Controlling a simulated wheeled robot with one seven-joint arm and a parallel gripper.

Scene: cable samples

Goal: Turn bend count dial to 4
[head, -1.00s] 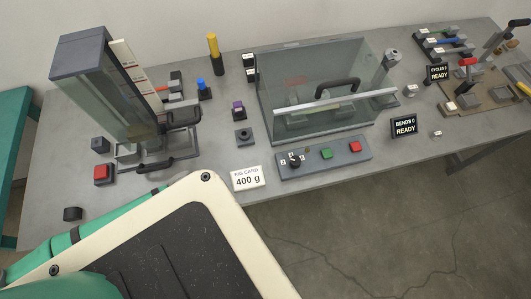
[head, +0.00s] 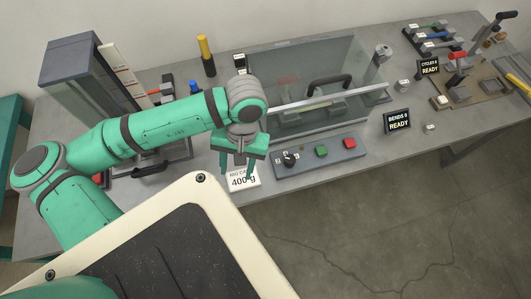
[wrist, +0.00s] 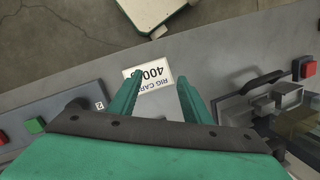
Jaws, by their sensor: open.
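The bend count dial (head: 290,159) is a black knob on the left part of a grey control panel (head: 340,157), with small number labels around it. Its setting is too small to read. My gripper (head: 237,176) is open and empty, pointing down over the "400 g" rig card (head: 243,184), left of the dial. In the wrist view my fingers (wrist: 162,92) are apart, with the card (wrist: 150,80) between and below them.
A green button (head: 321,150) and a red button (head: 349,143) sit right of the dial. A clear-walled box (head: 315,110) stands behind the panel. A "BENDS 0 READY" display (head: 398,121) stands at the right. A tall clear-fronted rig (head: 80,90) stands at the left.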

